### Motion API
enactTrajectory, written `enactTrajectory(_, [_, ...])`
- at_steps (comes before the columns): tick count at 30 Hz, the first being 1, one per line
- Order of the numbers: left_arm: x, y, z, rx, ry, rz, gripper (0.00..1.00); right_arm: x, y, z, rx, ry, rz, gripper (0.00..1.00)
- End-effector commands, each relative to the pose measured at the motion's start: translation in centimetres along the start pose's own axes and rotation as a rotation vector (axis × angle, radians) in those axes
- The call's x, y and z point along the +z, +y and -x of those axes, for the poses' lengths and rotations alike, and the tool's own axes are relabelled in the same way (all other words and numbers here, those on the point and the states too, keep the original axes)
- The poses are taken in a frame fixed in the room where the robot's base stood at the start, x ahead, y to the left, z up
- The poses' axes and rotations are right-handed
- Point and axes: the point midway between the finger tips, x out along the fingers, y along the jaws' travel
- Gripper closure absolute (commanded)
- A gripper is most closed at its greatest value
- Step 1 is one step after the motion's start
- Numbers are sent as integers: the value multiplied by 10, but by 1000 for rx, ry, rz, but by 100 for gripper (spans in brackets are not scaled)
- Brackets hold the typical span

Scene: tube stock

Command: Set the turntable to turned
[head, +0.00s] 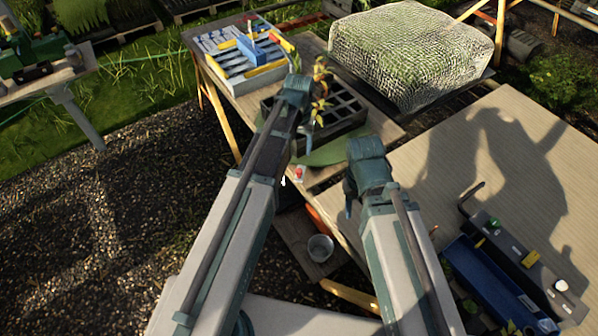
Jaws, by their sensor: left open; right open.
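A dark rectangular tray with open cells (346,112) sits on a wooden bench. A green, rounded plate (328,153) shows under and in front of the tray and looks like the turntable; most of it is hidden by the tray and my arms. My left gripper (297,66) is at the tray's left side, above the bench; it is open, its fingers small and partly hidden. My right gripper (349,200) is in front of the plate, near the bench's front edge, pointing down; it is open, with one finger clearly visible. Contact with the plate cannot be told.
A small red-topped item (299,173) is near the bench edge. A blue-and-white tray (234,57) and a netted mound (410,50) lie beyond. A wooden table (450,160) with a blue box (490,285) is at right.

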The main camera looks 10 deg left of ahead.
Motion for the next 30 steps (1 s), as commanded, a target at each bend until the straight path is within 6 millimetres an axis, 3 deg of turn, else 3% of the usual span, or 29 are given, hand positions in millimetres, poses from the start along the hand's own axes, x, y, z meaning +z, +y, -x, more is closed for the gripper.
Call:
enactTrajectory(1, [0,0,-14,0,0,0,41,-1,-1,-14,0,0,0,50])
enactTrajectory(18, [0,0,-92,0,0,0,41,-5,-9,-91,0,0,0,50])
enactTrajectory(24, [0,0,-105,0,0,0,41,-6,-10,-104,0,0,0,50])
enactTrajectory(30, [0,0,-104,0,0,0,41,-6,-10,-104,0,0,0,50])
